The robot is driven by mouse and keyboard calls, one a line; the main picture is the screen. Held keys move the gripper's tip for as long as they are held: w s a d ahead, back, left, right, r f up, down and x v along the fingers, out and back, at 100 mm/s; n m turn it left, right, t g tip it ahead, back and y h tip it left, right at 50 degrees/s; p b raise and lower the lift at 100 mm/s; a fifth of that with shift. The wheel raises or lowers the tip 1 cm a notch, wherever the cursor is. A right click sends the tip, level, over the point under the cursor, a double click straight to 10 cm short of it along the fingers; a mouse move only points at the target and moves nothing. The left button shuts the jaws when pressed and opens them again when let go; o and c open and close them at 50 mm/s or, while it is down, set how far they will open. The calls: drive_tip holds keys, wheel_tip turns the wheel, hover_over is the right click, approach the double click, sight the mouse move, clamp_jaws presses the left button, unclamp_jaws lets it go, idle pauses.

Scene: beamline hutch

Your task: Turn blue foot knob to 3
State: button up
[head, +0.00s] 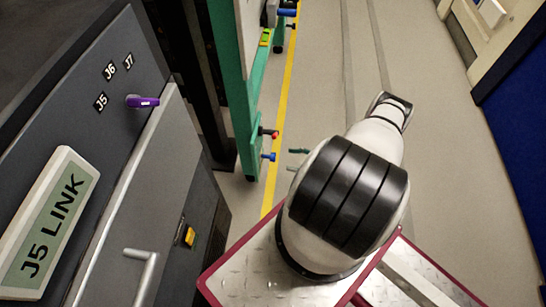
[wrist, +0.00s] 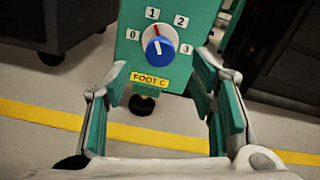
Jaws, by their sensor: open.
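The blue foot knob (wrist: 158,50) is on a green post above a yellow FOOT C label (wrist: 150,80). Its white dial has marks 0, 1, 2 and 3 around it. A red mark at the knob's upper edge points toward 1, and a short white line shows on its face. In the head view a blue knob (head: 268,157) sticks out low on the green frame. My gripper (wrist: 163,112) is open and empty, its green fingers at either side below the knob, apart from it. In the head view only the green fingertips (head: 295,160) show beside my arm.
A red knob (head: 270,133) sits just above the blue one on the green frame (head: 250,110). A dark cabinet with a purple handle (head: 142,102) and a J5 LINK sign (head: 48,222) stands left. A yellow floor line (head: 282,110) runs past the frame. Floor to the right is clear.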

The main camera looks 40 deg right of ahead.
sight(273, 157)
drive_tip(key=b+x, duration=0.1)
drive_tip(key=x, duration=0.7)
drive_tip(key=c, duration=1.2)
